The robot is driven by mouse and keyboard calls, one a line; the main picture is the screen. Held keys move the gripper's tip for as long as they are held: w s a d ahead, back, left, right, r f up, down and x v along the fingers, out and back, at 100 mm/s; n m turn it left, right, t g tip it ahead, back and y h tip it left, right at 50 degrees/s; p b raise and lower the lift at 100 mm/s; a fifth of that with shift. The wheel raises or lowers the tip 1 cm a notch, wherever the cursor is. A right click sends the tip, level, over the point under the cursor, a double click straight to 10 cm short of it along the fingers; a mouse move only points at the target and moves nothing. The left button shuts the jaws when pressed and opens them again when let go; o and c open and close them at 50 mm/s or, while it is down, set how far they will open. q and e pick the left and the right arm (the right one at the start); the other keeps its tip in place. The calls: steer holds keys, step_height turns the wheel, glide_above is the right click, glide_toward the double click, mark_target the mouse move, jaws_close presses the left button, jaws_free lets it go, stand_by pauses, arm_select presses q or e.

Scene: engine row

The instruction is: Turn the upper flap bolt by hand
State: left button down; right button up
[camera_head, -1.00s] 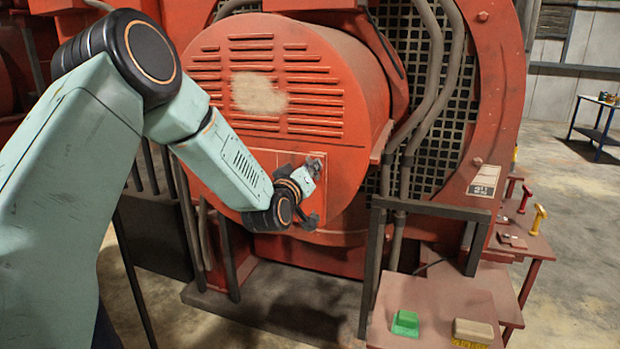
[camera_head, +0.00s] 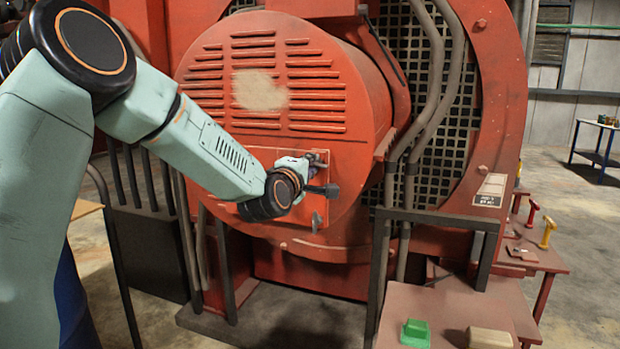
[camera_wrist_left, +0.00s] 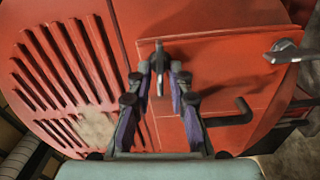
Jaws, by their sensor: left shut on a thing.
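The red drum cover (camera_head: 262,110) carries a small square flap (camera_head: 300,214) low on its front face. The upper flap bolt (camera_wrist_left: 158,50) is a dark wing-shaped piece at the flap's edge. My left gripper (camera_head: 312,166) is shut on this bolt; in the left wrist view its purple-sided fingers (camera_wrist_left: 160,80) stand on either side of it. The lower bolt (camera_head: 317,222) shows on the flap below the gripper, and at the right in the left wrist view (camera_wrist_left: 288,50). My right gripper is out of view.
Thick pipes (camera_head: 432,90) and a dark railing (camera_head: 435,217) stand right of the drum. Open floor lies at the far right.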

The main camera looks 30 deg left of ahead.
arm_select(q)
steer(key=shift+d+f+n+b, duration=0.1)
steer(key=shift+n+b, duration=4.7)
steer(key=shift+d+n+b, duration=0.1)
steer(key=shift+n+b, duration=4.7)
steer(key=c, duration=1.7)
jaws_free()
steer(key=shift+o, duration=1)
steer(key=shift+w+f, duration=0.25)
steer(key=shift+r, duration=5)
